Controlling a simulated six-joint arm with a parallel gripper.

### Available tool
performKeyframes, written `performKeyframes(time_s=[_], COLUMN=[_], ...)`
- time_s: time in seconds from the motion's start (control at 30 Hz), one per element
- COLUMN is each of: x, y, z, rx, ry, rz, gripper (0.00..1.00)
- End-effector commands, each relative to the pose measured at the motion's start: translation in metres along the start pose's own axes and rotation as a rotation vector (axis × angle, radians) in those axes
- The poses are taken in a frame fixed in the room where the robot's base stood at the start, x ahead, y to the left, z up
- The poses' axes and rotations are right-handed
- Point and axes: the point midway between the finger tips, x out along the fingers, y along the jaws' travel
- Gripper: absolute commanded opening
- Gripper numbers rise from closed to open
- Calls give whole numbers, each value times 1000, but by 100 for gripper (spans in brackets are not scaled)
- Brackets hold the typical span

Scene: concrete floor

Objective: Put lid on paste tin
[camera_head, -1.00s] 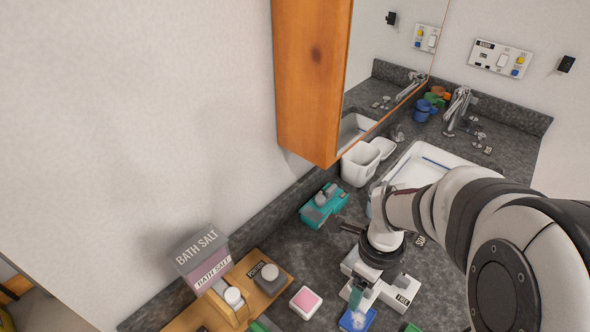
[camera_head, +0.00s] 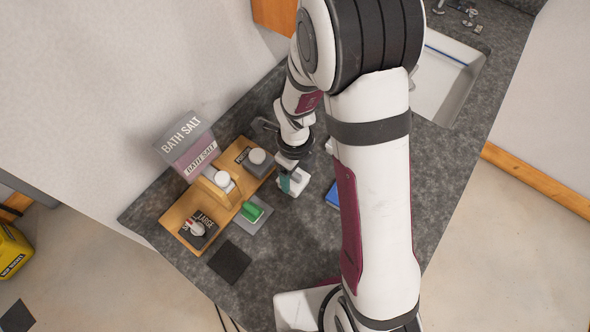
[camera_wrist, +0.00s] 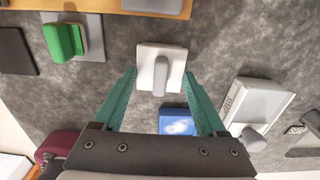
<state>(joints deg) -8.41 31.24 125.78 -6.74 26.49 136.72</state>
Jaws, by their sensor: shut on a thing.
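A white square lid (camera_wrist: 146,68) with a grey bar handle sits between my fingertips in the wrist view. My gripper (camera_head: 291,182), with its teal fingers, is shut on the lid's sides; its tips also show in the wrist view (camera_wrist: 160,75). In the head view the lid (camera_head: 299,182) is partly behind a finger. It is where the white tin with a pink top stood earlier. That tin is now hidden under the lid, and I cannot tell whether they touch.
A blue box (camera_wrist: 178,121) lies close by. A white-and-grey box (camera_wrist: 262,108) is at right in the wrist view. A green block (camera_head: 252,211) on a grey pad, a wooden rack (camera_head: 228,197) and a dark square (camera_head: 230,262) are at left.

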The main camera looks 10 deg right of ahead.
Motion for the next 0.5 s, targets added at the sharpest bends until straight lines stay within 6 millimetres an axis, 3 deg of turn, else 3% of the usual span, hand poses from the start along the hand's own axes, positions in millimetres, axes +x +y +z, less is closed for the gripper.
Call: performKeyframes(time_s=[0.1, 0.13, 0.23, 0.5], x=[4, 3, 3, 1], y=[0, 0, 0, 0], z=[0, 0, 0, 0], rx=[1, 1, 1, 0], ry=[1, 1, 0, -1], rz=[1, 1, 1, 0], gripper=[21, 79, 97, 100])
